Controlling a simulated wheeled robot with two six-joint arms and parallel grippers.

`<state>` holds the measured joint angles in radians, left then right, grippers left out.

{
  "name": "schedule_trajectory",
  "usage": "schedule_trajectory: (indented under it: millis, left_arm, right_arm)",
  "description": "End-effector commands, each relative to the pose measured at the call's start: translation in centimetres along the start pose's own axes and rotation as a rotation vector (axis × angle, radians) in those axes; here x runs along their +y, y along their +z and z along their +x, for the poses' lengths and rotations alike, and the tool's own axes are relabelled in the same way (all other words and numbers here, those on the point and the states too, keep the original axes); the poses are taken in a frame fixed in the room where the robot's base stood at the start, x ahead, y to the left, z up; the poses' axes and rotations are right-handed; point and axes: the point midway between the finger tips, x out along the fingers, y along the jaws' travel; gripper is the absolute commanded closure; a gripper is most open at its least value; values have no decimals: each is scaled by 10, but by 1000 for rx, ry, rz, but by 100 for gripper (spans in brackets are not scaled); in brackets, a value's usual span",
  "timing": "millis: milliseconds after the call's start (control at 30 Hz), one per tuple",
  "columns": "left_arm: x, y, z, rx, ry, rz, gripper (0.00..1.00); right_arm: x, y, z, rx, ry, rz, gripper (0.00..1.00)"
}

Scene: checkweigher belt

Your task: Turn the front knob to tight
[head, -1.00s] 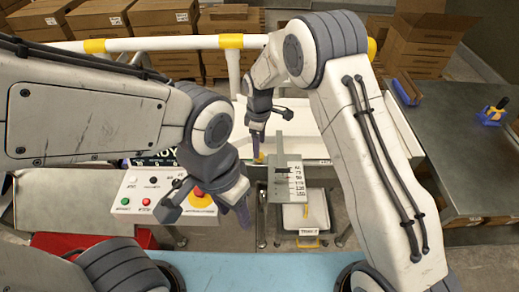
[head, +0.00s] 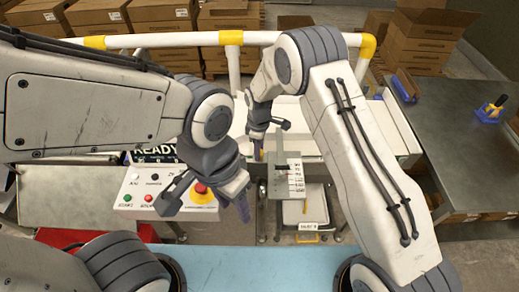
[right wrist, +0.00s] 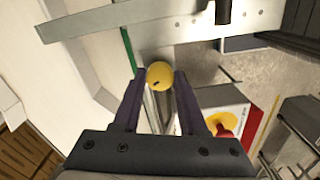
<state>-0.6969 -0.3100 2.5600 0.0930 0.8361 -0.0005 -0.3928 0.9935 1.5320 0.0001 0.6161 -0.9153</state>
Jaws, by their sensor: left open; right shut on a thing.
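A round yellow knob (right wrist: 159,75) with a small dark mark on its face shows in the right wrist view. My right gripper (right wrist: 161,84) is shut on it, with one purple finger on each side. In the head view my right gripper (head: 257,150) points down beside a grey plate with a printed scale (head: 294,178); I cannot make out the knob there. My left gripper (head: 243,205) is open and empty, in front of the control panel's right edge and lower in the picture than the right one.
The control panel (head: 135,187) has several small buttons, a READY display (head: 155,154) and a red stop button (head: 201,188) on yellow, close to my left gripper. A white rail (head: 150,41) runs behind. A grey table (head: 460,150) stands at right with a blue-and-yellow item (head: 490,110).

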Motion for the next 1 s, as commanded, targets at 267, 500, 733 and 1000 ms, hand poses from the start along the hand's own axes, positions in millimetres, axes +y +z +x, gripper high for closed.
schedule_trajectory:
  millis: [267,500,733,1000]
  left_arm:
    - [0,0,6,0,0,-1,50]
    - [-1,1,17,0,0,-3,50]
    - [-2,2,28,0,0,-4,50]
    - [-3,2,38,0,0,-3,50]
  right_arm:
    - [0,0,1,1,1,66,100]
    - [0,0,1,1,1,233,100]
    - [1,0,1,1,1,449,100]
    - [1,0,1,1,1,706,100]
